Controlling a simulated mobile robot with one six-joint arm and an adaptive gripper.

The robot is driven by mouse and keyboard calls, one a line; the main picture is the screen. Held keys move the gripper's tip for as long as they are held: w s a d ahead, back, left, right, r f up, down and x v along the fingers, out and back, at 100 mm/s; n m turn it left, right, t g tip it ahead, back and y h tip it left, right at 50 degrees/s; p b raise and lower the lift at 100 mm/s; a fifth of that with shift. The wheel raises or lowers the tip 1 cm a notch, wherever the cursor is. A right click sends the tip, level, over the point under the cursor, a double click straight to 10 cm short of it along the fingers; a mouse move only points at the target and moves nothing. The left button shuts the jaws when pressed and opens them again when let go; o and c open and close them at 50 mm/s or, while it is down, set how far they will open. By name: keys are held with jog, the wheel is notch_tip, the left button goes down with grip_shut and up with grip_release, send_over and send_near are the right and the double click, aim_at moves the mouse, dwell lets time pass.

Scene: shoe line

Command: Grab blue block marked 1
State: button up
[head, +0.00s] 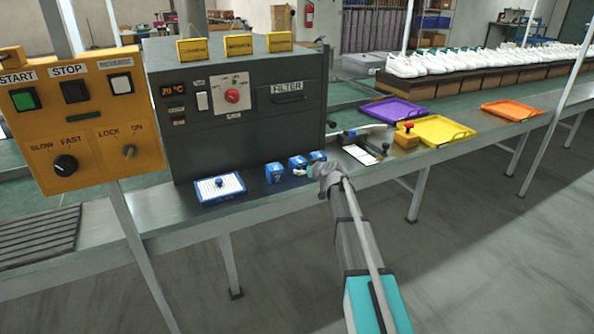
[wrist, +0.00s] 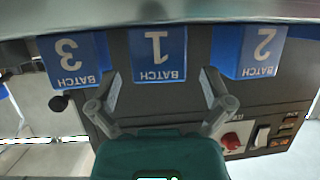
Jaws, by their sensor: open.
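Block 1 (wrist: 157,52) is a blue block with a white upside-down "1" and "BATCH" in the wrist view. It sits in the upper middle, between the two fingers of my gripper (wrist: 159,82) as seen there. The fingers are spread with nothing held; I cannot tell how far the block still is from the tips. In the head view, my gripper (head: 305,171) is close in front of the blue blocks at the table edge. Block 1 (head: 297,161) is the middle one there, its lower part near the gripper.
Block 3 (wrist: 72,58) and block 2 (wrist: 251,50) flank block 1 closely. A dark control box (head: 240,130) stands behind them. A blue-and-white tray (head: 219,188) lies left; a clipboard (head: 362,154) and coloured trays (head: 441,129) lie right.

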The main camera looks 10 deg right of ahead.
aim_at(302, 169)
jog(key=shift+w, duration=0.15)
jog(key=b+x, duration=0.1)
jog(key=x, duration=0.1)
jog(key=b+x, duration=0.1)
jog(key=x, duration=0.1)
jog(key=shift+d+f, duration=0.15)
jog(key=shift+f, duration=0.15)
jog(key=shift+w+a+f, duration=0.15)
jog(key=shift+w+a, duration=0.15)
jog(key=shift+w, duration=0.2)
jog(key=c, duration=1)
